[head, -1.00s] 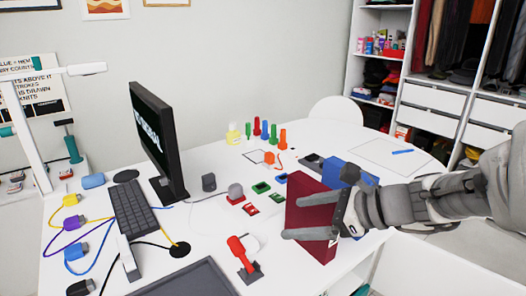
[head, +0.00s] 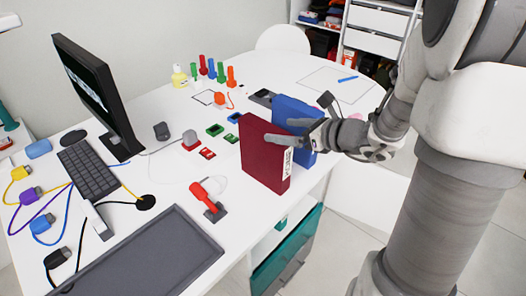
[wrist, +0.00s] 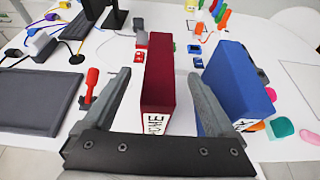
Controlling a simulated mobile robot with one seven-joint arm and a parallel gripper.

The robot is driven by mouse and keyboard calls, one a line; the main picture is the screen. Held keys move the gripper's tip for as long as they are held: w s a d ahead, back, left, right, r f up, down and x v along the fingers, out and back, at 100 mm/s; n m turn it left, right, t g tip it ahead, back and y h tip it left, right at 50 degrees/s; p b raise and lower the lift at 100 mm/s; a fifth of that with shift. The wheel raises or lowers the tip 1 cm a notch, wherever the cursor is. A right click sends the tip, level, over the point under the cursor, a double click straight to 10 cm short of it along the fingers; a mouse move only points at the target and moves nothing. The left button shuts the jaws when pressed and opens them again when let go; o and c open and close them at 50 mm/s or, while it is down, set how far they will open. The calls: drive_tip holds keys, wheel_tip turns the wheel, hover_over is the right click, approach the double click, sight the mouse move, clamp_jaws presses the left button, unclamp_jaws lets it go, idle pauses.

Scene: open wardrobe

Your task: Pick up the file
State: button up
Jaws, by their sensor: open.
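A dark red file (head: 265,155) stands upright on the white desk near its front right edge, with a white lettered label on its narrow side. A blue file (head: 297,118) stands just right of it. My gripper (head: 278,130) is open at the red file. In the wrist view, the red file (wrist: 158,85) is between my two spread fingers, with gaps visible beside it. The blue file (wrist: 238,82) is just outside the right finger. I cannot tell whether either finger touches a file.
A red joystick-like object (head: 207,195) and a dark flat panel (head: 150,255) lie to the left. A monitor (head: 95,90) and keyboard (head: 88,170) are farther left. Small coloured blocks sit behind the files. A teal drawer (head: 287,255) is below the desk edge.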

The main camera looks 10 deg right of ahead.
sight(268, 128)
drive_tip(key=shift+x, duration=3.55)
drive_tip(key=shift+r, duration=0.1)
clamp_jaws()
